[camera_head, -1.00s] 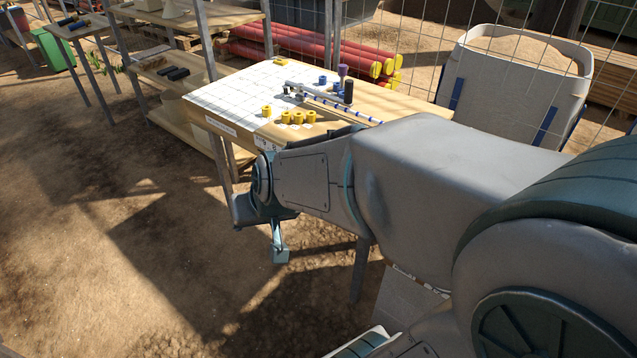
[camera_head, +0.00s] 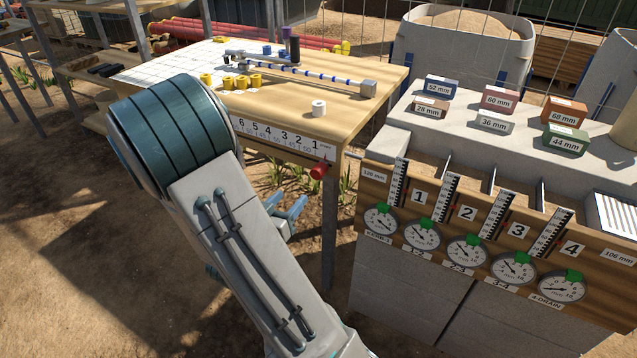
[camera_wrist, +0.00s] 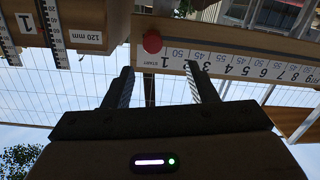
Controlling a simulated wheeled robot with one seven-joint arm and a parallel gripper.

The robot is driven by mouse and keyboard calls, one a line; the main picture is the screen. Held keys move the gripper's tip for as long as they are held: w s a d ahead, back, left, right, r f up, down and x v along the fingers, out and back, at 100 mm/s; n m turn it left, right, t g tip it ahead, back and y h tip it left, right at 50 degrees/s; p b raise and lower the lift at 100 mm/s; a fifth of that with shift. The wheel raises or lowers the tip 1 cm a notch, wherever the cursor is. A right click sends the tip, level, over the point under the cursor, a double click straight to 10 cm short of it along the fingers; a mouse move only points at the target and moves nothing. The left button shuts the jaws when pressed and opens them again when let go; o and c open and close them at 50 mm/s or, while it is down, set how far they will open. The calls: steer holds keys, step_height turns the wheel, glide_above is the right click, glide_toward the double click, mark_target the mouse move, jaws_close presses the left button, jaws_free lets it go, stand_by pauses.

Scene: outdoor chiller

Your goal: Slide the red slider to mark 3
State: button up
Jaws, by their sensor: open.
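The red slider (camera_head: 319,171) is a round red knob at the right end of the numbered scale (camera_head: 270,135) on the table's front edge, just beyond mark 1 by the start label. Mark 3 lies to its left in the head view. In the wrist view the red slider (camera_wrist: 152,42) is above the fingertips, left of mark 1, and the digit 3 shows near the right finger. My gripper (camera_wrist: 158,70) is open and empty, its fingers pointing toward the scale without visibly holding the knob. In the head view my gripper is partly hidden behind my arm.
A block wall with a wooden gauge board (camera_head: 480,235), dials and labelled blocks stands right of the table. The tabletop holds yellow rings (camera_head: 228,82), a striped rod (camera_head: 310,73) and a white cylinder (camera_head: 319,108). A table leg (camera_head: 329,240) stands below the slider.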

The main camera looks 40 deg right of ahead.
mark_target(315, 175)
steer(key=shift+h, duration=0.4)
steer(key=x, duration=0.4)
steer(key=b+x, duration=0.1)
steer(key=x, duration=0.4)
steer(key=b+x, duration=0.1)
steer(key=x, duration=0.4)
steer(key=shift+s+d, duration=0.1)
steer(key=shift+s, duration=0.25)
jaws_close()
